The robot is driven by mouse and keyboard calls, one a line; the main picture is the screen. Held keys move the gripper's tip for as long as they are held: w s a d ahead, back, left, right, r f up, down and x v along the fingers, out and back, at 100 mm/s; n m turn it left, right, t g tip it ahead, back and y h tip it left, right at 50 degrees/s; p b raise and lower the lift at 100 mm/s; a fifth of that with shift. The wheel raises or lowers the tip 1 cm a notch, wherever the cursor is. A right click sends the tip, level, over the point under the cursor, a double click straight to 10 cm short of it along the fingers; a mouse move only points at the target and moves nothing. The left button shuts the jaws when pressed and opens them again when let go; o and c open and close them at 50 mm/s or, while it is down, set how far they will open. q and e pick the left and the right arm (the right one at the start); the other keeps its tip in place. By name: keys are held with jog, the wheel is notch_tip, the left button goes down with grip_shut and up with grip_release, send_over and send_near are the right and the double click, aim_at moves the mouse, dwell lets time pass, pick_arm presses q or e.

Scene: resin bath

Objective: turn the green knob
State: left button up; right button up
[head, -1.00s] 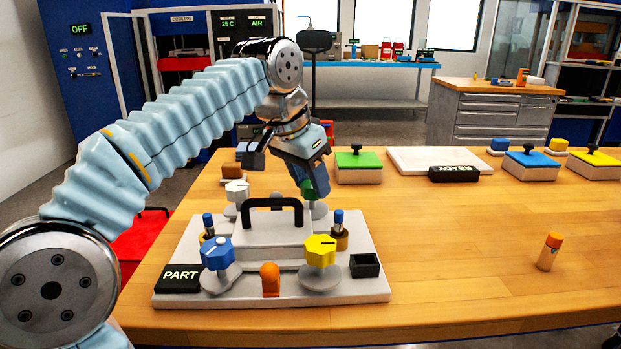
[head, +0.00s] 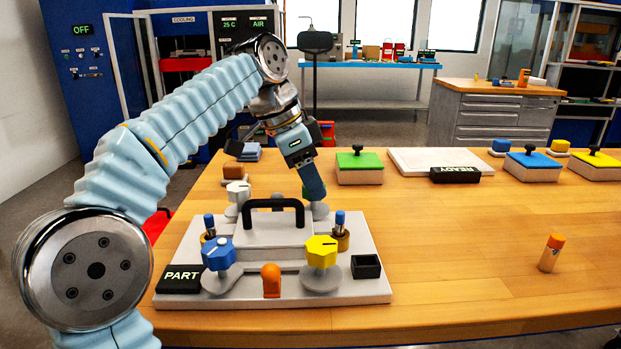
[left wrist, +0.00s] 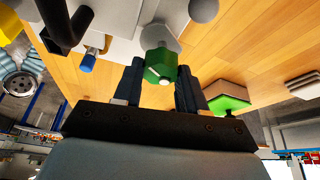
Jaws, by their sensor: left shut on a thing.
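The green knob (left wrist: 160,64) shows in the left wrist view between the two dark fingers of my left gripper (left wrist: 161,76), with a white mark on its top. My left gripper is shut on it. In the head view my left gripper (head: 315,190) points down at the back right corner of the grey part plate (head: 345,290) and hides the knob. The knob's pale round base (head: 320,211) shows just below the fingers. My right gripper is not in view.
The plate also bears a blue knob (head: 218,254), a yellow knob (head: 321,252), a white knob (head: 238,191), a black handle (head: 272,204) and an orange peg (head: 271,280). A green-topped block (head: 359,168) stands behind. The table to the right is mostly clear, with an orange-capped tube (head: 550,253).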

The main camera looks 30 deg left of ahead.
pick_arm(q)
jog(key=shift+r, duration=0.1)
jog(key=o, duration=1.1)
jog(key=shift+c, duration=0.2)
jog(key=v, duration=0.7)
jog(key=shift+r, duration=0.15)
jog(key=shift+s+a, duration=0.1)
